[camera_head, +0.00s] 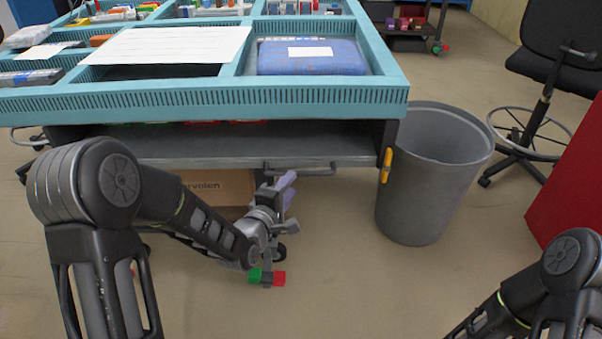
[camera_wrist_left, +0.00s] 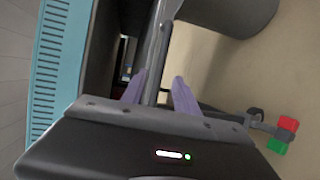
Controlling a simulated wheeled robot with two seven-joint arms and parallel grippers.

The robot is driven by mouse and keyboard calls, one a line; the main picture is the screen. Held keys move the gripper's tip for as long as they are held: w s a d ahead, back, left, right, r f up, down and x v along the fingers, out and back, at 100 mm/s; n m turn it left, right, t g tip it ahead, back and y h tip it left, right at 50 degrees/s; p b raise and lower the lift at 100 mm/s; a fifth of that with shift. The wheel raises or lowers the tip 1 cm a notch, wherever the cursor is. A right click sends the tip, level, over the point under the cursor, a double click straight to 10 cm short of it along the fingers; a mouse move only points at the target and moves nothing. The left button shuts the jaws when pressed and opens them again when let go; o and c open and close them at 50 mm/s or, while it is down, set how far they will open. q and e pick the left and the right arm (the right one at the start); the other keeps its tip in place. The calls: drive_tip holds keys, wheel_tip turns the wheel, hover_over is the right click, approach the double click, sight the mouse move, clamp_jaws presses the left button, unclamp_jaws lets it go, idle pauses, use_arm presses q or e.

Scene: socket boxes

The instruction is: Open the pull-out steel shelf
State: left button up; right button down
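The grey steel shelf (camera_head: 215,147) sits under the teal table top. Its dark bar handle (camera_head: 318,172) runs along the front edge. My left gripper (camera_head: 286,189) is at the left part of this handle, with its purple fingers pointing up toward it. In the left wrist view the fingers (camera_wrist_left: 160,90) are apart, on either side of the grey edge or bar of the shelf (camera_wrist_left: 157,50). Whether they touch it I cannot tell. My right arm shows at the lower right of the head view, but its gripper is out of view.
A grey bin (camera_head: 410,200) stands right of the table, near the yellow piece (camera_head: 386,165) on the table leg. A cardboard box (camera_head: 215,187) is below the shelf. A black chair (camera_head: 545,80) and a red panel (camera_head: 580,190) are at the right.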

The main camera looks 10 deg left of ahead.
sight(300, 171)
use_arm(q)
drive_tip(key=x, duration=0.7)
drive_tip(key=shift+w+f+b, duration=0.1)
drive_tip(key=shift+w+b, duration=0.25)
drive_tip(key=shift+c, duration=0.6)
clamp_jaws()
idle(0.5)
